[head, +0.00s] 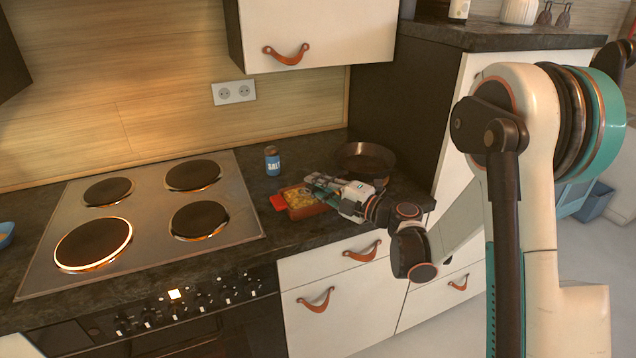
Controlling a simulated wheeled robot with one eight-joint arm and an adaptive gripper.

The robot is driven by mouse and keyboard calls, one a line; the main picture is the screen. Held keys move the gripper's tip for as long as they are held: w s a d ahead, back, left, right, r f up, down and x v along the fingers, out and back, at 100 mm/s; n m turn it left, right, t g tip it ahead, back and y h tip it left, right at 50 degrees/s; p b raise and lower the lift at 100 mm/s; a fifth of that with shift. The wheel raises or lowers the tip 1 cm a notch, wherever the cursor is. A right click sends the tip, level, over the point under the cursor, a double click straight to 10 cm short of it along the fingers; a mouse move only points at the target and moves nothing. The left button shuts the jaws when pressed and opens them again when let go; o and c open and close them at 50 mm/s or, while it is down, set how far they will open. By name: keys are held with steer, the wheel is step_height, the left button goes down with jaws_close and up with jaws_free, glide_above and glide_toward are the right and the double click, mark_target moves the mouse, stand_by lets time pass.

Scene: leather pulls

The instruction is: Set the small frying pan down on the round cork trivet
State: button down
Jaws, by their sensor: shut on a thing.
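The small frying pan (365,156), dark and round with a raised rim, is at the back right of the dark worktop, near the tall cabinet. My gripper (314,181) is at its front left, low over the worktop, with its fingers pointing left. It is shut on what seems to be the pan's handle, but the fingers hide the grip. I cannot tell whether the pan touches the worktop. I cannot make out the round cork trivet in this view.
A rectangular dish (300,203) with yellow food and a red piece (278,202) at its left lies just under and in front of my gripper. A blue-labelled jar (272,161) stands behind. The hob (150,212) fills the left; its front-left plate glows at the rim.

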steer(key=shift+f, duration=0.85)
steer(key=c, duration=1.5)
jaws_free()
steer(key=shift+s, duration=0.1)
steer(key=shift+o, duration=0.2)
steer(key=shift+s+d, duration=0.1)
